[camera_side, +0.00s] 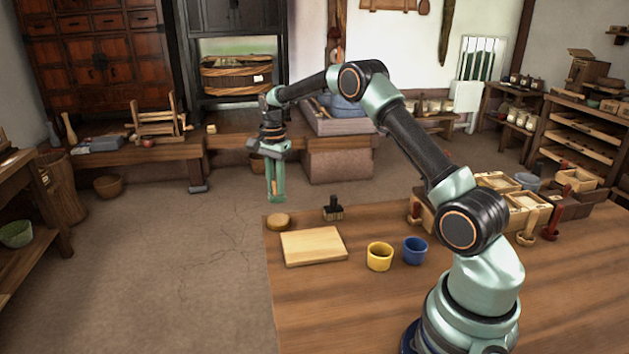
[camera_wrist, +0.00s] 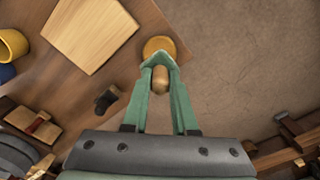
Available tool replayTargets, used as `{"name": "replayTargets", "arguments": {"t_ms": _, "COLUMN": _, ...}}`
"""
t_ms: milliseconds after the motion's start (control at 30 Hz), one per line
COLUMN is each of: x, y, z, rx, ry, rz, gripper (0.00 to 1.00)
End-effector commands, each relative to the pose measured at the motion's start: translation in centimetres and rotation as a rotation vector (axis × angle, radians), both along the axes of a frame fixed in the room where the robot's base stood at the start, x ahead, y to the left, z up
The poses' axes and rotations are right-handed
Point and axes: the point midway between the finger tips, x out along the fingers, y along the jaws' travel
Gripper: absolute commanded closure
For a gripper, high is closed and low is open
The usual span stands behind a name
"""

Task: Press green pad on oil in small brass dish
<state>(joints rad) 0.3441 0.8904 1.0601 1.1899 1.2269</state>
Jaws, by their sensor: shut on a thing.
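My gripper (camera_side: 275,198) hangs in the air near the table's far left corner, fingers pointing down. In the wrist view its green fingers (camera_wrist: 160,72) close around a small rounded wooden piece (camera_wrist: 160,80), seemingly a knob or handle. A small round brass-coloured dish (camera_side: 278,220) sits at the table corner. It also shows just beyond the fingertips in the wrist view (camera_wrist: 158,45), apart from them in the side view. Oil in it cannot be made out.
A pale wooden board (camera_side: 313,246) lies beside the dish. A black brush-like tool (camera_side: 333,209), a yellow cup (camera_side: 379,257) and a blue cup (camera_side: 415,251) stand nearby. Wooden boxes (camera_side: 525,207) crowd the table's right side. Open floor lies left of the table.

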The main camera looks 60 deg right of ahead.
Motion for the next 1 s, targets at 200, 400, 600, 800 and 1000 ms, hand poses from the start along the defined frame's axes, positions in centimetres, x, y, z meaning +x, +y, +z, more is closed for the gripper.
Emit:
{"name": "replayTargets", "arguments": {"t_ms": 200, "x": -0.1, "y": 0.0, "z": -2.2, "rx": 0.001, "ry": 0.003, "rz": 0.0, "gripper": 1.0}}
{"name": "replayTargets", "arguments": {"t_ms": 400, "x": -0.1, "y": 0.0, "z": -4.0, "rx": 0.001, "ry": 0.003, "rz": 0.0, "gripper": 1.0}}
{"name": "replayTargets", "arguments": {"t_ms": 600, "x": -0.1, "y": 0.0, "z": -5.0, "rx": 0.001, "ry": 0.002, "rz": 0.001, "gripper": 1.0}}
{"name": "replayTargets", "arguments": {"t_ms": 800, "x": -0.1, "y": 0.0, "z": -5.2, "rx": 0.0, "ry": 0.001, "rz": 0.001, "gripper": 1.0}}
{"name": "replayTargets", "arguments": {"t_ms": 1000, "x": -0.1, "y": 0.0, "z": -5.2, "rx": 0.0, "ry": 0.001, "rz": 0.001, "gripper": 1.0}}
